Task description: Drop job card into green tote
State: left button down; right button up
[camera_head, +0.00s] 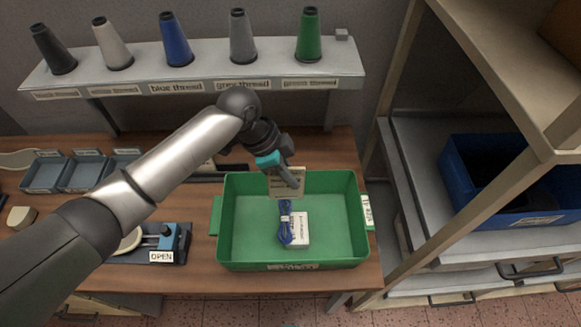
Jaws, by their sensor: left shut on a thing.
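The green tote (336,188) stands on the wooden bench at its right end. Inside it lie a blue coiled lace or cord (285,224) and a white box (301,229). My left gripper (281,172) reaches in from the left and is over the back part of the tote. It is shut on the job card (288,184), a tan card with printed lines too small to read. The card hangs below the fingers, above the tote's back inner side. My right gripper is not in view.
A shelf with cones of thread (175,40) runs along the back. Small blue-grey trays (84,172) and a clamp-like device labelled OPEN (164,236) are on the left of the bench. A rack with a blue crate (463,190) stands at the right.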

aim_at(297, 197)
pick_arm(q)
jog(key=shift+f+b, duration=2.5)
jog(key=shift+f, duration=0.2)
jog(key=c, duration=0.9)
grip_release()
jog(key=shift+a+r, duration=0.1)
jog(key=v, duration=1.5)
